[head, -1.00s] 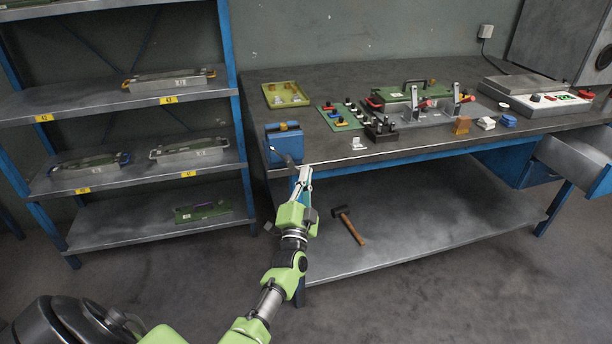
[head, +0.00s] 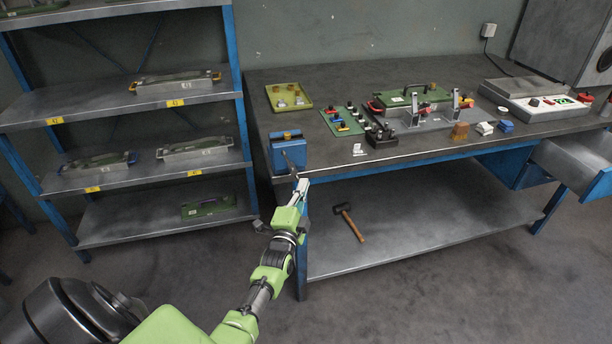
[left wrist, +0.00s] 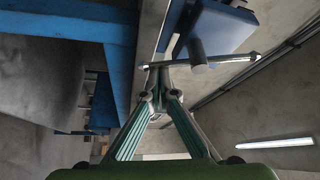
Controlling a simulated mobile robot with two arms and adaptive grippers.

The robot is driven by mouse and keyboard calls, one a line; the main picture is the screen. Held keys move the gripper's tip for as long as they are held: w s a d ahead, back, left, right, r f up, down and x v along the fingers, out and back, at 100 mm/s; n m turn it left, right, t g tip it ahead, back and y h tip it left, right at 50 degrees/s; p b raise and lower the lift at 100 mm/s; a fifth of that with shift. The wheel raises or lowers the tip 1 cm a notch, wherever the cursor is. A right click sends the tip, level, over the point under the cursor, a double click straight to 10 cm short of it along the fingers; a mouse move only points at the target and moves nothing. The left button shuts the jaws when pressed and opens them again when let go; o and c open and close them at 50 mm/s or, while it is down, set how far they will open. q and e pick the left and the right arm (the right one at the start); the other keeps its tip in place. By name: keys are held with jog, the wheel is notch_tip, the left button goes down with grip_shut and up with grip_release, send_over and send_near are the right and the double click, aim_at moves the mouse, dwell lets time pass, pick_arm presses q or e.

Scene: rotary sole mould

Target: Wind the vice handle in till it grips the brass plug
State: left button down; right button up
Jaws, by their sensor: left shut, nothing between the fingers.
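The blue vice (head: 286,158) is fixed at the left front corner of the bench. The brass plug (head: 292,134) shows as a small yellow-brown piece at the top of its jaws; whether the jaws touch it I cannot tell. The grey handle bar (left wrist: 232,59) crosses the round screw end (left wrist: 197,52) in the left wrist view. My left gripper (head: 302,183) is in front of the vice, shut and empty. In the left wrist view its fingertips (left wrist: 157,68) meet at the left part of the bar; contact is unclear. My right gripper is out of view.
The bench (head: 400,152) has its front edge and blue leg close to my left gripper. A yellow tray (head: 289,97) and a green fixture (head: 410,97) stand on top. A hammer (head: 348,221) lies on the lower shelf. A shelf rack (head: 245,150) stands at the left.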

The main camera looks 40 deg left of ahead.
pick_arm(q)
jog(key=s+a+m+g+p, duration=0.1)
jog(key=m+p, duration=0.1)
jog(key=s+a+m+g+h+p, duration=0.1)
jog(key=m+p, duration=0.1)
jog(key=shift+s+f+p, duration=0.15)
jog(key=shift+f+p, duration=0.05)
jog(key=shift+p, duration=0.1)
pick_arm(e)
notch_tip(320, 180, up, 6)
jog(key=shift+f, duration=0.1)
pick_arm(q)
jog(key=shift+s+a, duration=0.1)
jog(key=shift+a, duration=0.05)
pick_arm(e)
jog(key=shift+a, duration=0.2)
